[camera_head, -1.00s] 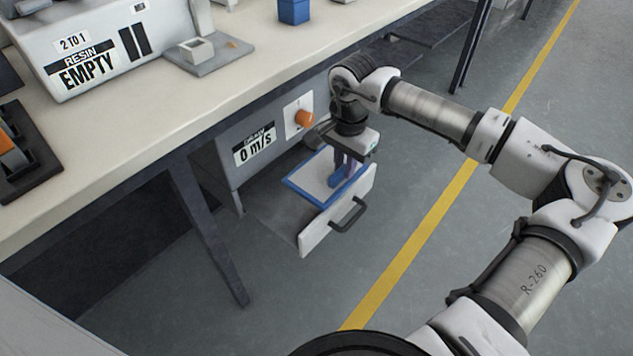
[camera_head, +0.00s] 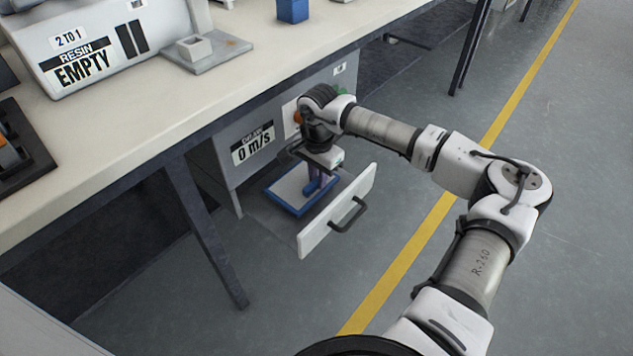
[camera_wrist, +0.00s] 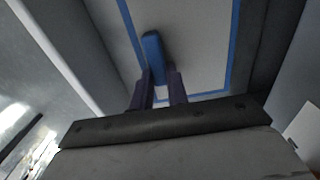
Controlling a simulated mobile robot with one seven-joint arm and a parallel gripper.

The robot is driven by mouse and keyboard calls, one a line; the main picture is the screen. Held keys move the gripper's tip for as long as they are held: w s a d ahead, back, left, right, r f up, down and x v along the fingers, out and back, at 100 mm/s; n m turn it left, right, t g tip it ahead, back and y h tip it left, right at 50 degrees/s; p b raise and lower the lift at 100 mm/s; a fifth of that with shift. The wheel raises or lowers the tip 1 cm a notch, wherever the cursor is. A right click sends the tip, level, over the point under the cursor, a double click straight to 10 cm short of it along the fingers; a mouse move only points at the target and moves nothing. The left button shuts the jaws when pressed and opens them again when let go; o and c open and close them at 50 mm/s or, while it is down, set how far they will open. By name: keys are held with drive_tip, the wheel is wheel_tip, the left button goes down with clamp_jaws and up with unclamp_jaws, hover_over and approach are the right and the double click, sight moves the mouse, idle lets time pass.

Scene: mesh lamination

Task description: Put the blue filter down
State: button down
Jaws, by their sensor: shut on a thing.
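The blue filter (camera_head: 285,190) is a flat white panel with a blue frame and a blue upright handle. It is level inside the open drawer (camera_head: 325,228) under the bench, towards the cabinet end. I cannot tell whether it touches the drawer floor. My gripper (camera_head: 315,188) points down and is shut on the filter's handle. In the wrist view, the two dark fingers (camera_wrist: 160,88) are on either side of the blue handle (camera_wrist: 153,50), with the filter's white panel (camera_wrist: 190,40) behind it. The fingers hide part of the handle.
The drawer's white front has a dark pull handle (camera_head: 349,214). The cabinet (camera_head: 235,172) shows a "0 m/s" label and an orange knob (camera_head: 298,117) beside my wrist. The bench top (camera_head: 215,85) overhangs on the left. Open floor lies to the right.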

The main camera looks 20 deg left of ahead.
drive_tip(key=shift+f, duration=0.9)
drive_tip(key=shift+a+f, duration=0.25)
drive_tip(key=shift+f+b, duration=0.2)
drive_tip(key=shift+b, duration=0.1)
drive_tip(key=c, duration=1.4)
unclamp_jaws()
drive_tip(key=shift+r, duration=0.1)
drive_tip(key=shift+o, duration=0.2)
wheel_tip(320, 180, up, 12)
drive_tip(key=p, duration=0.2)
drive_tip(key=shift+r, duration=0.15)
